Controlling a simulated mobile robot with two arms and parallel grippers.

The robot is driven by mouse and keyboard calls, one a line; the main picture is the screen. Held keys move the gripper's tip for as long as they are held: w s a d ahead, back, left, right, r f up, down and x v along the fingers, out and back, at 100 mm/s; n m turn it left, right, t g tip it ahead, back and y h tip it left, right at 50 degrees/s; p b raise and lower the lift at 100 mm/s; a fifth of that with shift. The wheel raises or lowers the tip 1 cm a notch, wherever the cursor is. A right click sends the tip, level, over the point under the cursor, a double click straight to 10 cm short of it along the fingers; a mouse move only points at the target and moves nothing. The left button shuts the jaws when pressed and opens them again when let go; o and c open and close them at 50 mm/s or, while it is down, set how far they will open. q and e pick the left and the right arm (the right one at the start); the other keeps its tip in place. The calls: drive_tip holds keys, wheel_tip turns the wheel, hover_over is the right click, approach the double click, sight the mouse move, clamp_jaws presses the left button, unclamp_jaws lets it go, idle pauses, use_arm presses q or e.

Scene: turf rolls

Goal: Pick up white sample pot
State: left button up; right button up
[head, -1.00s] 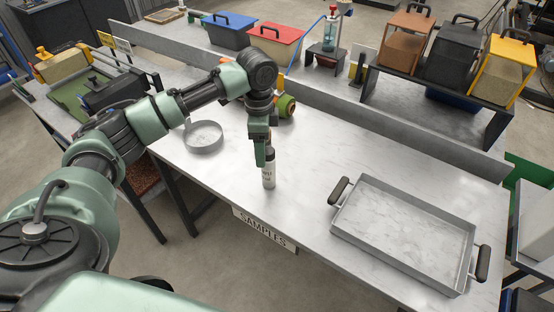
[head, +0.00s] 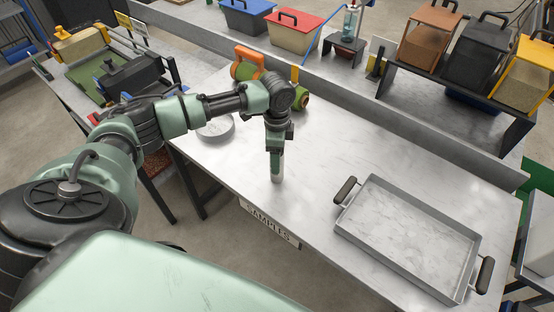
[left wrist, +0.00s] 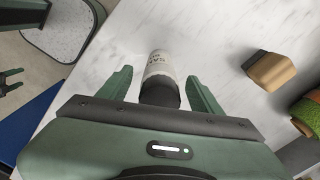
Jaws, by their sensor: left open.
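The white sample pot (head: 277,174) stands upright near the front edge of the table, above the SAMPLES label. My left gripper (head: 276,153) points down over it and hides its top in the head view. In the left wrist view the pot (left wrist: 159,66) shows its printed white body and dark cap between the two green fingers of my left gripper (left wrist: 160,88). The fingers are open, with a gap showing on both sides of the pot.
A grey tray with handles (head: 405,240) lies to the right. A round grey dish (head: 216,128) and an orange-ended roll (head: 246,64) are behind my left arm. A raised ledge (head: 400,120) runs along the back. The table between pot and tray is clear.

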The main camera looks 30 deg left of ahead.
use_arm(q)
clamp_jaws()
idle(0.4)
